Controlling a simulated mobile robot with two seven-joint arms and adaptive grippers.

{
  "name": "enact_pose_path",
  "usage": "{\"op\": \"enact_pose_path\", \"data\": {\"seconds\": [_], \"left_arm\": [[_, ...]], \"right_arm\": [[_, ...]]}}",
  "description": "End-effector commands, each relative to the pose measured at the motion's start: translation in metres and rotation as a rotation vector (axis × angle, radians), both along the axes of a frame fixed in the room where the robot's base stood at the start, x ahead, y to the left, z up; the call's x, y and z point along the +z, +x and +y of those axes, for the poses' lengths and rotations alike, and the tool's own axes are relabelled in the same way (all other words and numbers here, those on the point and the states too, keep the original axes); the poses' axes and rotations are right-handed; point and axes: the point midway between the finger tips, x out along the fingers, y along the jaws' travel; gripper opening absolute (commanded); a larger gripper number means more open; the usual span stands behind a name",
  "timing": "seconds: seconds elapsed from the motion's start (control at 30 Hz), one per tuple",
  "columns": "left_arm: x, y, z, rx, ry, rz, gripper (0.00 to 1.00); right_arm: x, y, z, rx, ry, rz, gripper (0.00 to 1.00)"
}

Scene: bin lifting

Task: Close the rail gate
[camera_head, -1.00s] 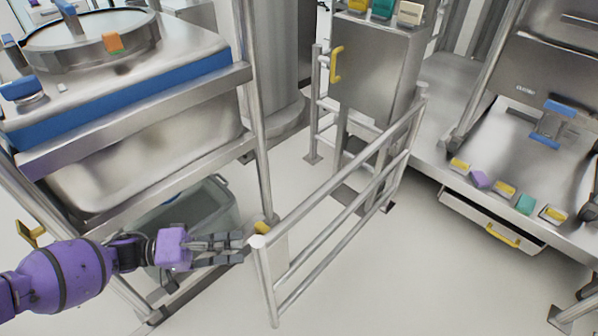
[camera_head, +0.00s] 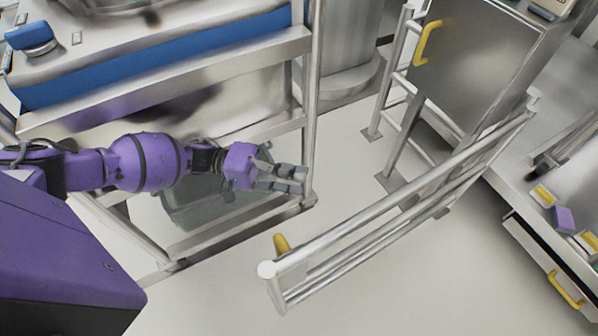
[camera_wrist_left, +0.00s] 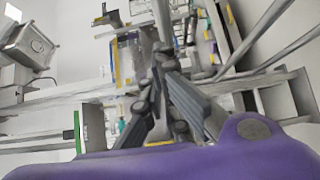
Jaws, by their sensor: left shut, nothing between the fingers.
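The rail gate (camera_head: 400,201) is a set of parallel silver rails. It runs from a hinge side by the metal cabinet at the upper right to a free end post with a round white cap at lower centre. A yellow handle (camera_head: 282,243) sits near that free end, on the far side of the top rail. My left gripper (camera_head: 304,181) is shut and empty. It is behind and above the handle in the picture, apart from the gate, near the upright post of the left frame. Its dark fingers also show in the wrist view (camera_wrist_left: 160,62). My right gripper is out of view.
A silver frame post (camera_head: 312,95) and shelf with a blue-edged bin stand at left. A metal cabinet (camera_head: 480,65) with a yellow handle stands behind the gate. A bench with coloured blocks (camera_head: 564,219) is at right. The floor before the gate is clear.

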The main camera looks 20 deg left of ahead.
Motion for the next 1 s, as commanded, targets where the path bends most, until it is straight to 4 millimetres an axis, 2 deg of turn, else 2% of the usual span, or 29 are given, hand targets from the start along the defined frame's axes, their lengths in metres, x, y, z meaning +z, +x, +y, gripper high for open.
{"op": "enact_pose_path", "data": {"seconds": [0.03, 0.3, 0.4, 0.63, 1.0], "left_arm": [[0.002, 0.002, -0.013, -0.002, -0.005, -0.003, 0.00], [0.002, 0.012, -0.069, -0.001, -0.003, -0.002, 0.00], [0.002, 0.002, -0.083, -0.001, -0.002, 0.001, 0.00], [0.001, -0.010, -0.099, 0.000, -0.001, 0.000, 0.00], [0.000, -0.012, -0.101, 0.001, 0.000, -0.001, 0.00]], "right_arm": [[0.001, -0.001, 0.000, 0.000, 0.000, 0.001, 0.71], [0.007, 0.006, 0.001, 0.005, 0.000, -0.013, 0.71], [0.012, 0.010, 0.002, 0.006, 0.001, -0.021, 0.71], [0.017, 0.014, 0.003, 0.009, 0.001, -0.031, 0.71], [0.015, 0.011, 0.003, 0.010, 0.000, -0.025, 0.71]]}}
